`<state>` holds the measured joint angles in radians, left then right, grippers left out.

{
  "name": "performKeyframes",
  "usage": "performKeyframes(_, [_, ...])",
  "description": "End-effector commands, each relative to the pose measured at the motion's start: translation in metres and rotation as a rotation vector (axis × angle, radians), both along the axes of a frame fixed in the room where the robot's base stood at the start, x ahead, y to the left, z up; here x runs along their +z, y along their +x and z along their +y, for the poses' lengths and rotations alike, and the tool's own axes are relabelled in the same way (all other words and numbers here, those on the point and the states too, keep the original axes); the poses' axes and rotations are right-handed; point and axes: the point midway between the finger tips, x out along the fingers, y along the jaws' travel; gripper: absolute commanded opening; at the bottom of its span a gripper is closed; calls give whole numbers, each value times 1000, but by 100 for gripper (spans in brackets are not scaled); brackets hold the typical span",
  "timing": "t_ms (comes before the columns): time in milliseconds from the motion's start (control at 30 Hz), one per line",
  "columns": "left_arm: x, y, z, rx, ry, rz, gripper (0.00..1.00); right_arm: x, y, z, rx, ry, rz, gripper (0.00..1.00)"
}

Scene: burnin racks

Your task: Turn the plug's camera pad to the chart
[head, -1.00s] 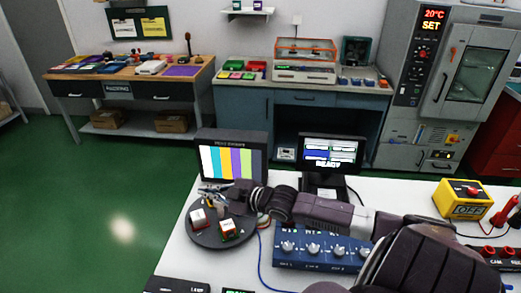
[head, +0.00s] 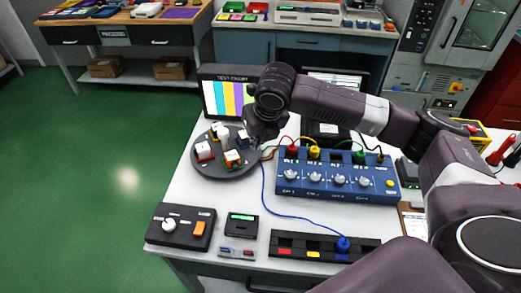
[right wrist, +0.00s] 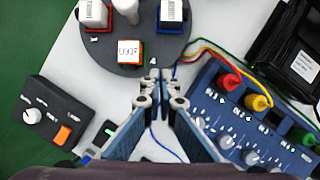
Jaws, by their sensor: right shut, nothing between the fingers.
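A round dark turntable (head: 213,171) stands at the left of the white table. It carries several small blocks: a red-and-white one (head: 204,150), an orange-and-green one with a white top (head: 232,159), and a white post (right wrist: 126,8) in the right wrist view. I cannot tell which is the camera pad. The test chart (head: 229,101), a screen with coloured bars, stands behind the turntable, partly hidden by my right arm. My right gripper (head: 257,141) is at the turntable's right edge. In the right wrist view its fingertips (right wrist: 160,85) are together and empty, in front of the orange block.
A blue knob box (head: 340,190) with coloured cables stands right of the turntable. A black box with an orange switch (head: 182,226), a small display (head: 242,226) and a dark socket strip (head: 318,247) lie at the front. A blue cable crosses the white table between them.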

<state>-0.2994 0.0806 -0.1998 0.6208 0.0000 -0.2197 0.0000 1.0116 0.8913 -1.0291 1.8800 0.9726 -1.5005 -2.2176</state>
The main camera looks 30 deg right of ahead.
Motion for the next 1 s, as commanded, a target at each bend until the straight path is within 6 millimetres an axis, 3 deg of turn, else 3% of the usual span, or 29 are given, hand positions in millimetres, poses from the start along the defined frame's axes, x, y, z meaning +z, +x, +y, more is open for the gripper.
performKeyframes(233, [3, 0, 0, 0, 0, 1, 41, -18, 5, -3, 25, -26, 15, 0])
performKeyframes(600, [13, -1, 0, 0, 0, 2, 41, -91, 34, -4, 22, -24, 13, 0])
performKeyframes(800, [20, -2, 0, 0, 0, 3, 41, -91, 60, -4, 24, -24, 9, 0])
performKeyframes(1000, [22, -2, 0, 0, 0, 3, 41, -91, 73, -5, 24, -23, 9, 0])
